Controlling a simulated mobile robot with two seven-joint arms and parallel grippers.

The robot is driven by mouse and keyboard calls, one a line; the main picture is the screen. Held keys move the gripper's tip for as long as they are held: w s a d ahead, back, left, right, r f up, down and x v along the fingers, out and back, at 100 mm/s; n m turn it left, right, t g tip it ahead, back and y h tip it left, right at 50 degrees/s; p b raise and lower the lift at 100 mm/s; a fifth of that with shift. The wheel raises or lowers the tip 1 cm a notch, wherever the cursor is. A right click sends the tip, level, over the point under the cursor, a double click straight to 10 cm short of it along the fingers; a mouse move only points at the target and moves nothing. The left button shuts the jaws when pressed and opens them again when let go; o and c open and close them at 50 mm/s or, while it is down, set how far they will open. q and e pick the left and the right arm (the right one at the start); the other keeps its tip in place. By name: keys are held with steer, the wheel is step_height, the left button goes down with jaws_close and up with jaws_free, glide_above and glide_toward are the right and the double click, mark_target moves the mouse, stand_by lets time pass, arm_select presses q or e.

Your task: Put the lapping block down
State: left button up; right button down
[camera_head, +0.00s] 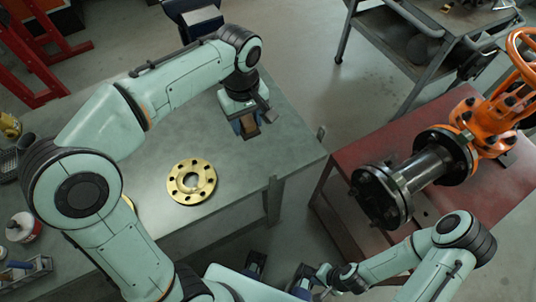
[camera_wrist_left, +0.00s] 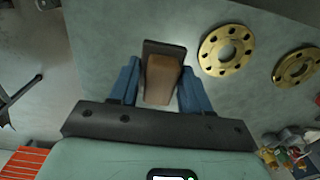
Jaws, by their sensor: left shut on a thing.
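The lapping block (camera_wrist_left: 163,78) is a brown block with a dark plate at its far end, held between the blue fingers of my left gripper (camera_wrist_left: 162,82) in the left wrist view. In the head view my left gripper (camera_head: 247,126) is low over the right part of the grey-green bench (camera_head: 285,150), with the brown block (camera_head: 249,122) partly showing. I cannot tell whether the block touches the bench top. My right gripper (camera_head: 308,281) is at the bottom of the head view, and its fingers are not clear.
A brass flange ring (camera_head: 177,181) lies on the bench; it also shows in the left wrist view (camera_wrist_left: 210,52), beside a second ring (camera_wrist_left: 283,74). The orange valve (camera_head: 490,115) and its dark flanged pipe (camera_head: 425,172) stand on a red table (camera_head: 365,150) at right, across a gap.

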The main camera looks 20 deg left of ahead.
arm_select(q)
steer(key=shift+w+d+r, duration=0.1)
steer(key=shift+w+d, duration=0.1)
steer(key=shift+f, duration=0.2)
steer(key=b, duration=0.3)
glide_above(254, 163)
step_height(254, 163, down, 15)
steer(key=shift+r, duration=0.15)
steer(key=shift+f, duration=2.4)
